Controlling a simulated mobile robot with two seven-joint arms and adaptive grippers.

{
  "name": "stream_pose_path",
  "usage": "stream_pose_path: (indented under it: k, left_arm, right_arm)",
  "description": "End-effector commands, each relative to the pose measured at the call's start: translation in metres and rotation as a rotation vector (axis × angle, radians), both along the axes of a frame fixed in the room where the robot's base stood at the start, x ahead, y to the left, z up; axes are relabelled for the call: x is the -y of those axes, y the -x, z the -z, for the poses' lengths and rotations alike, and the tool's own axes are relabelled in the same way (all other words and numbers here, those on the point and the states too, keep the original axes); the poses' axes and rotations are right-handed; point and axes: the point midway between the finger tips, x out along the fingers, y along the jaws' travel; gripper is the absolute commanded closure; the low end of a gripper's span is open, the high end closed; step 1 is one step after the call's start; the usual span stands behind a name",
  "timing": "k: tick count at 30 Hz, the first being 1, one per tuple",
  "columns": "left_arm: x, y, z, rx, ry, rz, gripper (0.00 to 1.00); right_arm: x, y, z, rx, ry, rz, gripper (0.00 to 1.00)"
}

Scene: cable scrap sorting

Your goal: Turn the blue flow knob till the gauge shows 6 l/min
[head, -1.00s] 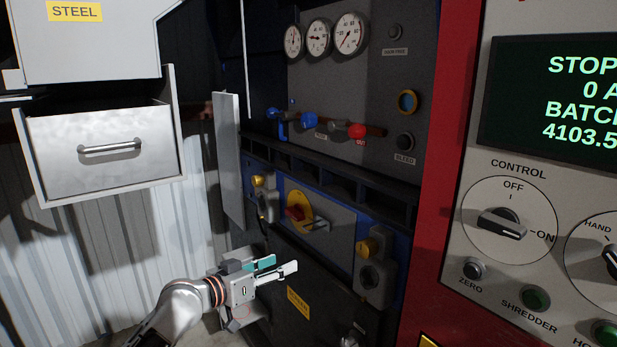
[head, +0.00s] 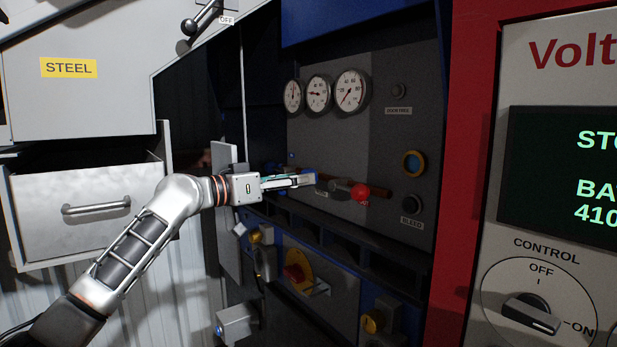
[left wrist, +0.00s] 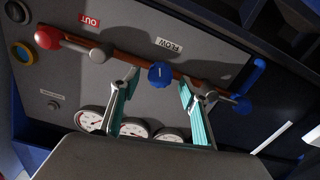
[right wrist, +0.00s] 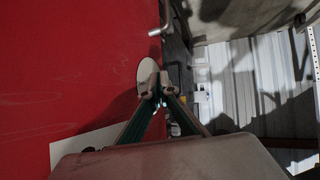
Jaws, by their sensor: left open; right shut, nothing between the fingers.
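My left gripper (left wrist: 158,81) is open, with one finger on each side of the knob in that view; contact cannot be told. In the head view, my left gripper (head: 300,181) hides most of the knob. Three round gauges (head: 351,91) are above; their scales are too small to read. My right gripper (right wrist: 157,88) is shut and empty beside a red panel.
A red ball handle (head: 360,192) by the OUT label is right of my left gripper. A blue handle (left wrist: 244,104) is on the pipe's other end. A dark ledge (head: 340,239) runs below. The open steel drawer (head: 80,225) is at the left.

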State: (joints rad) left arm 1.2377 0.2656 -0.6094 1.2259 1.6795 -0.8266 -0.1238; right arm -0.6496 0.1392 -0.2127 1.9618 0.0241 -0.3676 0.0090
Motion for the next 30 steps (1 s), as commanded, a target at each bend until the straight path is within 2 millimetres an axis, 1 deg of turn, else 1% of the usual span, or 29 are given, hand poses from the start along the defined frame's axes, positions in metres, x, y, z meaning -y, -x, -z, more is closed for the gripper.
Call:
stream_pose_path:
  k: [1,3,9,20,21,23,24,25,30]
  left_arm:
    - [0.008,-0.004,-0.001,-0.001,0.000,0.001,0.55]
    - [0.016,-0.010,0.000,-0.002,-0.001,0.001,0.55]
    - [0.029,-0.021,0.000,0.000,0.000,0.000,0.55]
    - [0.033,-0.024,0.001,0.000,-0.002,-0.001,0.55]
    - [0.033,-0.024,0.001,0.000,-0.002,-0.001,0.60]
    - [0.033,-0.024,0.001,0.000,-0.002,-0.001,0.76]
    - [0.033,-0.024,0.001,0.000,-0.002,-0.001,0.86]
    - [0.033,-0.024,0.001,0.000,-0.002,-0.001,0.94]
    - [0.033,-0.024,0.001,0.007,-0.005,-0.001,0.94]
  right_arm:
    - [0.000,0.000,-0.002,0.000,0.000,0.000,1.00]
    - [0.000,0.000,-0.003,0.000,0.001,-0.001,1.00]
    - [0.000,0.000,-0.005,0.000,0.001,-0.001,1.00]
    - [0.000,0.000,-0.005,0.001,0.000,-0.001,1.00]
    - [0.000,0.000,-0.005,0.001,0.000,-0.001,1.00]
    - [0.000,0.000,-0.006,0.001,0.000,-0.001,1.00]
    - [0.000,-0.001,-0.005,0.001,0.000,-0.001,1.00]
    - [0.000,0.000,-0.006,0.001,0.000,-0.001,1.00]
    - [0.000,0.000,-0.005,0.001,0.001,0.000,1.00]
